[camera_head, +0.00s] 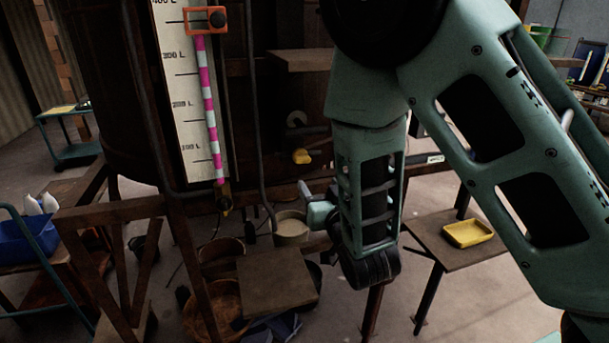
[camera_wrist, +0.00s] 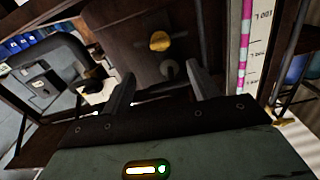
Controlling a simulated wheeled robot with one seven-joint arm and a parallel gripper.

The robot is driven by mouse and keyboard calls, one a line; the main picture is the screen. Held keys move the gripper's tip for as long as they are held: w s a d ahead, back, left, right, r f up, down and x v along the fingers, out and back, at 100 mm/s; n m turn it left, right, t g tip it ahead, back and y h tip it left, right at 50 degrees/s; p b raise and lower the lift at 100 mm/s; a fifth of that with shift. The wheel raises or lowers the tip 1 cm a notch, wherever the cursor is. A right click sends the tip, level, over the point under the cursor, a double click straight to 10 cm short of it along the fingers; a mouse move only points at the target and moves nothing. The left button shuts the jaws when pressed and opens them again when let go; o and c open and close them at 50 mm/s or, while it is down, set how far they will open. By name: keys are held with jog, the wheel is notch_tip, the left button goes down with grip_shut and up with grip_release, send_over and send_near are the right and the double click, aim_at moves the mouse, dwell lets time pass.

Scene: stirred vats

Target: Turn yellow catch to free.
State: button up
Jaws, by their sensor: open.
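The yellow catch (camera_head: 302,156) is a small rounded yellow piece on the dark brown vat front, below a pale ring-shaped part. In the wrist view the yellow catch (camera_wrist: 160,41) shows ahead of my gripper, beyond the fingertips and near the line between them. My gripper (camera_wrist: 163,82) is open, with its two dark fingers apart and nothing between them. In the head view my arm covers much of the hand, and only part of my gripper (camera_head: 305,191) shows, below and apart from the catch. The catch's exact setting is too small to tell.
A white level scale (camera_head: 190,100) with a pink-and-white striped tube stands left of the catch. A pale bucket (camera_head: 291,231) stands lower. A side table (camera_head: 440,240) bears a yellow tray (camera_head: 467,244).

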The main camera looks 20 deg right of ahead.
aim_at(304, 162)
jog(key=w+p, duration=0.5)
jog(key=w, duration=0.6)
jog(key=shift+w+r+p, duration=0.15)
jog(key=shift+w+p, duration=0.05)
jog(key=shift+p, duration=0.2)
jog(key=shift+w, duration=0.35)
jog(key=shift+c, duration=0.3)
jog(key=c, duration=0.9)
jog(key=shift+f, duration=0.2)
jog(key=shift+c, duration=0.2)
